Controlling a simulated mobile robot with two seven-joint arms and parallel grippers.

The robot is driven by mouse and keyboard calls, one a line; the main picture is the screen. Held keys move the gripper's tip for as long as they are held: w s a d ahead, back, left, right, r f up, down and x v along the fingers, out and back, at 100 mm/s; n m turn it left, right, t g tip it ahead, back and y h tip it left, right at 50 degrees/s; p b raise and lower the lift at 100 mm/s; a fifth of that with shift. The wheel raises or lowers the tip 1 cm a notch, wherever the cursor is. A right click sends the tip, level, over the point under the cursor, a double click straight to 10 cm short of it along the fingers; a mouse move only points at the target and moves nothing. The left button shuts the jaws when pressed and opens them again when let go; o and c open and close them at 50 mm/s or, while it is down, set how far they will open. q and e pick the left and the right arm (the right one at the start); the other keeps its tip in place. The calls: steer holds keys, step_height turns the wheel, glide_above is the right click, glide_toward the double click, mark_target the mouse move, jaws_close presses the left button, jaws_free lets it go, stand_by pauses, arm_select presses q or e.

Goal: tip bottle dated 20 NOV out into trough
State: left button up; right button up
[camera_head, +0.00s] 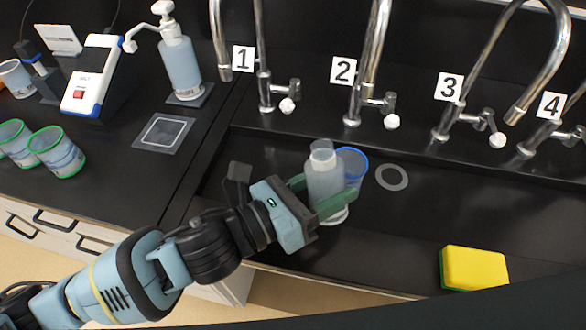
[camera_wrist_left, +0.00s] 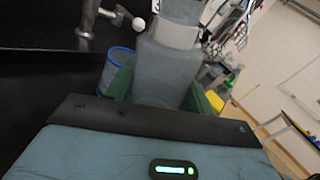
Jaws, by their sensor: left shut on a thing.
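A translucent grey bottle (camera_head: 322,178) with a pale neck stands upright between the green fingers of my left gripper (camera_head: 325,196), over the black trough (camera_head: 235,165). My left gripper is shut on it. The bottle also fills the middle of the left wrist view (camera_wrist_left: 165,72), with a pale band near its top. No date can be read on it in either view. A blue-rimmed cup (camera_head: 353,165) is just behind and to the right of the bottle, partly hidden by it. My right gripper is not in view.
Numbered taps, such as tap 2 (camera_head: 355,105), line the back of the trough. A grey ring (camera_head: 392,177) lies right of the cup. A yellow sponge (camera_head: 474,268) is at front right. Green-rimmed cups (camera_head: 57,152) and a pump dispenser (camera_head: 181,65) stand left.

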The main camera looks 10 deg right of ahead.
arm_select(q)
steer(key=m, duration=0.1)
steer(key=m+p, duration=0.1)
steer(key=shift+s+d+f+m, duration=0.15)
steer(key=shift+s+f+m, duration=0.15)
steer(key=shift+f, duration=0.1)
steer(key=shift+f+m, duration=0.2)
steer(key=shift+m, duration=0.3)
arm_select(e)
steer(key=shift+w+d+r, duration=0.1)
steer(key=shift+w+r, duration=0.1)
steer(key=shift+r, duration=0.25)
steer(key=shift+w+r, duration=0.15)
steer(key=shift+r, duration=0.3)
arm_select(q)
steer(key=shift+s, duration=0.1)
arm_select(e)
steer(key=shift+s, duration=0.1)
